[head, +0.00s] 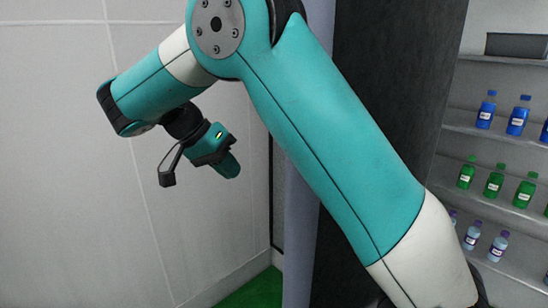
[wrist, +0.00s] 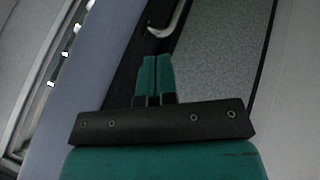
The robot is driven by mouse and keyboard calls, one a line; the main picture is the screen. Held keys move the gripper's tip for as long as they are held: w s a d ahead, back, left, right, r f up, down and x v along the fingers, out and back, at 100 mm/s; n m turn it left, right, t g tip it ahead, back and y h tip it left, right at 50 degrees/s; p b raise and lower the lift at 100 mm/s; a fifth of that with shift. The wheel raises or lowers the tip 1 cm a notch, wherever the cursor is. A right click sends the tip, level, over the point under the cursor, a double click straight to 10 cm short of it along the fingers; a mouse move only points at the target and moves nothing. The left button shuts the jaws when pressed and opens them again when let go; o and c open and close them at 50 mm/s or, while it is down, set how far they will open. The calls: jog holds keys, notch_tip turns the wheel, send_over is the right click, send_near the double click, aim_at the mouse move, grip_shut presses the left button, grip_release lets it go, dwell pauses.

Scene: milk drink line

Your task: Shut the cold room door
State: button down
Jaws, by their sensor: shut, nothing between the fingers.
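My gripper (head: 231,168) hangs in front of the pale wall at left in the head view, its tip pointing down and right. In the wrist view its two green fingers (wrist: 157,60) are together with nothing between them. A curved metal handle (wrist: 168,24) shows just past the fingertips, beside a dark strip. The fingers look apart from it, though the depth is hard to judge. A speckled grey panel (wrist: 222,55) lies right of the handle. I cannot tell surely which panel is the cold room door. My arm hides part of this area in the head view.
Shelves with blue, green and pale bottles (head: 496,180) stand open at right. A dark textured panel (head: 385,70) and a lavender upright (head: 298,225) stand left of them, partly behind my arm. A pale wall (head: 60,180) fills the left. Green floor (head: 248,292) shows below.

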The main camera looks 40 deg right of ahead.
jog(key=s+d+f+m+b, duration=0.1)
jog(key=s+d+f+b, duration=0.2)
jog(key=s+d+f, duration=0.3)
jog(key=shift+s+d+f, duration=0.25)
jog(key=shift+s+f, duration=0.1)
jog(key=shift+s+a, duration=0.1)
dwell(0.5)
